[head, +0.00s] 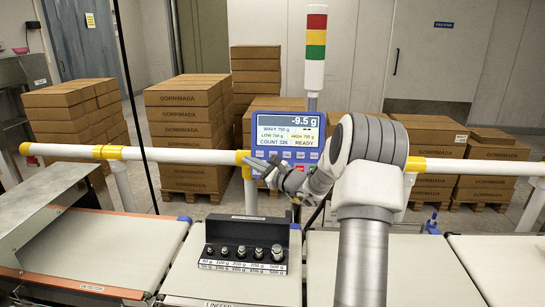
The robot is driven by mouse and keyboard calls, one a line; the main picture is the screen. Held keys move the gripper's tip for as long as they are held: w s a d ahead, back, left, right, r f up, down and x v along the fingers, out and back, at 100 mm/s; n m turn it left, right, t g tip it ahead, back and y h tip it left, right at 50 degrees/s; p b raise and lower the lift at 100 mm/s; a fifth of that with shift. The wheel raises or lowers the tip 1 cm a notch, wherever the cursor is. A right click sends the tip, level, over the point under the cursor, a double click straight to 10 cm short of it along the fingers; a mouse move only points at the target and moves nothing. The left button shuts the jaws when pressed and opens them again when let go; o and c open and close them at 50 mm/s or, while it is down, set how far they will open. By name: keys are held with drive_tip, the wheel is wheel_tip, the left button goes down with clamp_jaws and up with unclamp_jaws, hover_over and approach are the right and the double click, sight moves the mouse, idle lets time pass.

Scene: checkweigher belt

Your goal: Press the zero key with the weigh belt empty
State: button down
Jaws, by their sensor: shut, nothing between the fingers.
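The blue indicator (286,138) stands behind the belts and its display (290,123) reads -9.5 g, with READY at lower right. Small keys (299,155) sit in rows below the display; their labels are too small to read, so I cannot tell which is the zero key. My gripper (256,164) is shut and empty, its tips at the lower left of the keypad, covering part of it. I cannot tell whether they touch a key. A short middle belt (190,275) carries or adjoins a black weight box (218,233); which belt weighs is unclear.
The weight box holds several metal weights. A white rail (180,154) with yellow joints runs behind the belts. A light tower (315,45) shows red, amber and green segments. A metal cover (50,210) stands at left. Stacked cartons (185,125) fill the back.

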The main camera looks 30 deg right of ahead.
drive_tip(key=d+f+m+t+h, duration=0.1)
drive_tip(key=d+f+m+h, duration=0.2)
drive_tip(key=d, duration=0.5)
drive_tip(key=shift+w+m+h, duration=0.2)
drive_tip(key=shift+m+h, duration=0.1)
drive_tip(key=shift+m, duration=0.2)
drive_tip(key=w+d+f+b, duration=0.1)
drive_tip(key=w+d+f, duration=0.1)
drive_tip(key=w+d, duration=0.3)
drive_tip(key=shift+w+f, duration=0.2)
drive_tip(key=shift+w, duration=0.7)
drive_tip(key=shift+d+b, duration=0.1)
drive_tip(key=shift+b, duration=0.2)
idle(0.7)
drive_tip(key=shift+w+d+f+b, duration=0.1)
drive_tip(key=shift+w+d+b, duration=0.1)
drive_tip(key=shift+w+b, duration=0.15)
